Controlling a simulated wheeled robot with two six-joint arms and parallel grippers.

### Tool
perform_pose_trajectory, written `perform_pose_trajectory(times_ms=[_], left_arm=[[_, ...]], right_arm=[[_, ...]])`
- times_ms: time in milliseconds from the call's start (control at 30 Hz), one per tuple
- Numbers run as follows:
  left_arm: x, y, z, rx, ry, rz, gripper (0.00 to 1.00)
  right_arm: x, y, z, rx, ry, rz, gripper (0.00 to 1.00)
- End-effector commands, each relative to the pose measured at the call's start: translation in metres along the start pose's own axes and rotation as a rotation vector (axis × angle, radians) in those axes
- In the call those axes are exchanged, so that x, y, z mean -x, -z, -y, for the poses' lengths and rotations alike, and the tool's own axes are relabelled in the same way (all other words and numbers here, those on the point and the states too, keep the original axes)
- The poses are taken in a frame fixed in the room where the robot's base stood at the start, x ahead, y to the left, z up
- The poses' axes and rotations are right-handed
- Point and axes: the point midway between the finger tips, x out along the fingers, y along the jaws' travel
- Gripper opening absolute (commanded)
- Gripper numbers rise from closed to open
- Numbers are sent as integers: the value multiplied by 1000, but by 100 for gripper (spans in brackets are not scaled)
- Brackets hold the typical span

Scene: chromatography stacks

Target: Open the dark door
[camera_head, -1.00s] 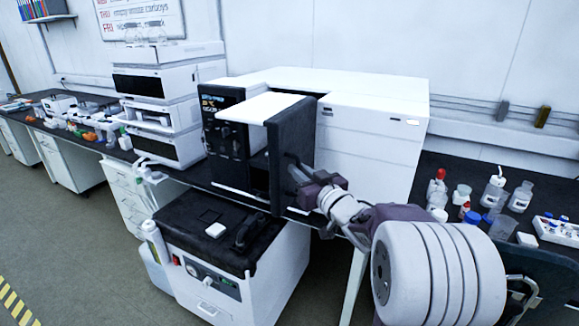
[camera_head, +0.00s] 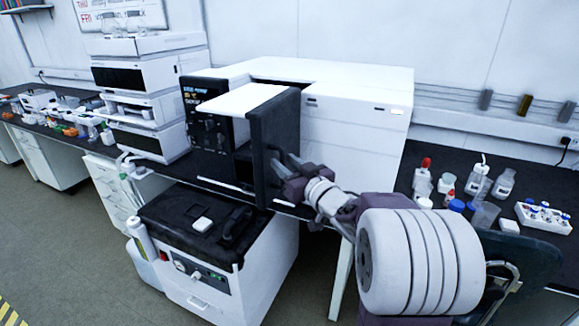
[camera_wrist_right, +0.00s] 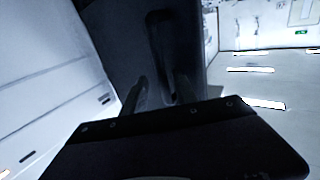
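The dark door (camera_head: 275,145) is a tall black panel on the front of the white instrument (camera_head: 355,120). It stands swung out from the front, with a dark opening (camera_head: 243,165) to its left. My right gripper (camera_head: 279,166) is at the door's right-hand face, its two fingers apart. In the right wrist view the door (camera_wrist_right: 188,45) fills the upper middle with a dark upright handle (camera_wrist_right: 158,45) on it. The right gripper also shows there (camera_wrist_right: 150,98), close to the handle's lower part; contact is hard to tell. My left gripper is not in view.
A black-topped white unit (camera_head: 215,260) stands on the floor below the door. Bottles and a vial rack (camera_head: 543,217) stand on the bench at right. A stacked instrument (camera_head: 150,95) is at left. A dark chair (camera_head: 525,255) is at lower right.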

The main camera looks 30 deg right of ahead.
Motion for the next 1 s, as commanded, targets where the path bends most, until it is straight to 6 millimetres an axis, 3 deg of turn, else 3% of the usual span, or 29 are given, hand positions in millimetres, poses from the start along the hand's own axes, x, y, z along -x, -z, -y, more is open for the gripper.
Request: perform_pose_trajectory(times_ms=[133, 200, 400, 567, 1000], left_arm=[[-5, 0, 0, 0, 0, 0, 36], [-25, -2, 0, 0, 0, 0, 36], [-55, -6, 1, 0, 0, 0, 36], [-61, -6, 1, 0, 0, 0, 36], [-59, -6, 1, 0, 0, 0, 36]], right_arm=[[31, -2, -2, 2, -7, -2, 34], [47, -7, -3, 4, -8, -7, 34], [76, -7, -3, 2, -4, -5, 34], [84, -3, -2, -1, -5, 2, 34], [85, -1, -2, -3, -3, 3, 34]])
